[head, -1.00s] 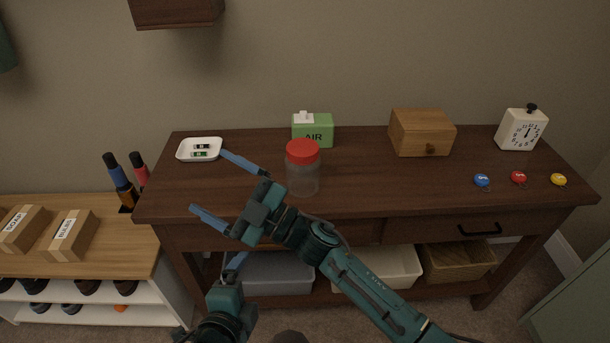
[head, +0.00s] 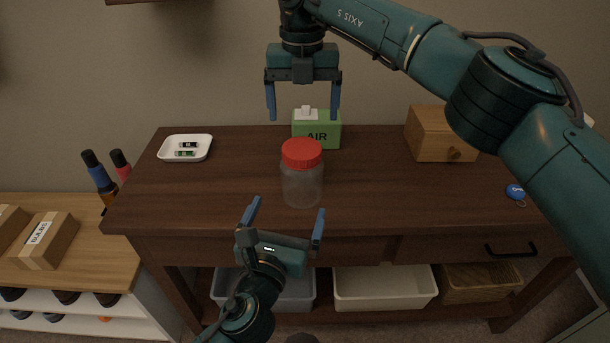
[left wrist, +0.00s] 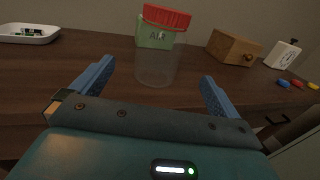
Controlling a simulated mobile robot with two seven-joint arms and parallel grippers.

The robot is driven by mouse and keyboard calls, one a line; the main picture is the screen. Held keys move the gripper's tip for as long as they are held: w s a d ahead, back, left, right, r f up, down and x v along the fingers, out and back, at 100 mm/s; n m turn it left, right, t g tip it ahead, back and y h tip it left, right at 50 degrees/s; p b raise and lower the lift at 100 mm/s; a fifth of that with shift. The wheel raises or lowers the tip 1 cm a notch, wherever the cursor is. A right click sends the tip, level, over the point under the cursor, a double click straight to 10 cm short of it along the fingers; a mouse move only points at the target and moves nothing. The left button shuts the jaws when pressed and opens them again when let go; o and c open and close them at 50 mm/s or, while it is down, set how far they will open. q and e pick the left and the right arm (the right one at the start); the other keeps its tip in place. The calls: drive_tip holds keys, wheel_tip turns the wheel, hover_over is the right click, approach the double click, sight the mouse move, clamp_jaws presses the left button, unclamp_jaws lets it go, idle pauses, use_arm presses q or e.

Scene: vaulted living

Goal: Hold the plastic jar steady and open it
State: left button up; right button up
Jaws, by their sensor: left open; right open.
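The plastic jar (head: 302,184) stands upright on the dark wooden table, clear-bodied with its red lid (head: 301,152) on. It also shows in the left wrist view (left wrist: 157,66), ahead of and between the fingers. My left gripper (head: 286,222) is open and empty, just in front of the jar and lower, near the table's front edge. It does not touch the jar as far as I see. My right gripper (head: 304,112) is open and empty, pointing down, above and apparently behind the lid in the head view.
A green AIR box (head: 317,130) stands behind the jar. A white tray (head: 164,153) with small batteries lies at left, a wooden box (head: 430,140) at right. A blue round tag (head: 515,191) lies near the right end. The table beside the jar is clear.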

sight(302, 172)
drive_tip(key=shift+s+r, duration=0.15)
drive_tip(key=shift+s, duration=0.05)
use_arm(q)
drive_tip(key=x, duration=1.2)
drive_tip(key=shift+w+r, duration=0.1)
drive_tip(key=shift+r, duration=0.05)
use_arm(e)
drive_tip(key=shift+s+a, duration=0.1)
drive_tip(key=shift+a, duration=0.05)
use_arm(q)
drive_tip(key=shift+c, duration=0.2)
drive_tip(key=c, duration=1.5)
drive_tip(key=shift+c, duration=1.4)
use_arm(e)
drive_tip(key=shift+m, duration=0.8)
use_arm(q)
drive_tip(key=shift+c, duration=0.3)
use_arm(e)
drive_tip(key=m, duration=1.1)
drive_tip(key=shift+m, duration=0.3)
drive_tip(key=shift+f, duration=4.05)
drive_tip(key=shift+c, duration=0.2)
